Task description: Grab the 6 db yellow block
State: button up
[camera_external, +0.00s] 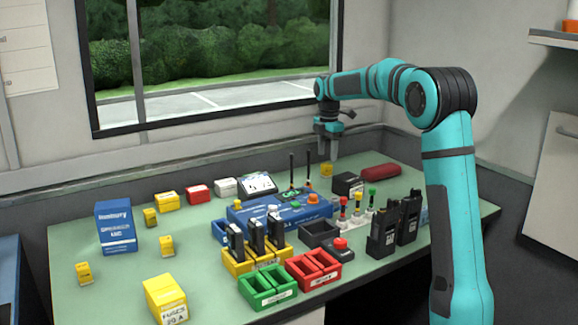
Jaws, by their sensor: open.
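Several small yellow blocks stand on the green table: one at the far left (83,273), one right of the blue box (166,245), one behind it (151,217), and one at the back beneath my gripper (326,169). Their labels are too small to read, so I cannot tell which is the 6 db one. My gripper (329,152) points down with its fingers apart. In the picture its fingertips are at or just above the back block, partly overlapping it. I cannot tell whether they touch it.
The green table (215,285) also holds a blue box (117,228), a yellow fuse box (166,300), a blue console (280,212), black radios (395,228), a red cylinder (381,171), and green (268,287) and red trays (314,268). A window wall stands behind.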

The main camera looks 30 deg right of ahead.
aim_at(331, 165)
jog(key=shift+a+f, duration=0.1)
jog(key=shift+f, duration=3.1)
jog(key=c, duration=1.1)
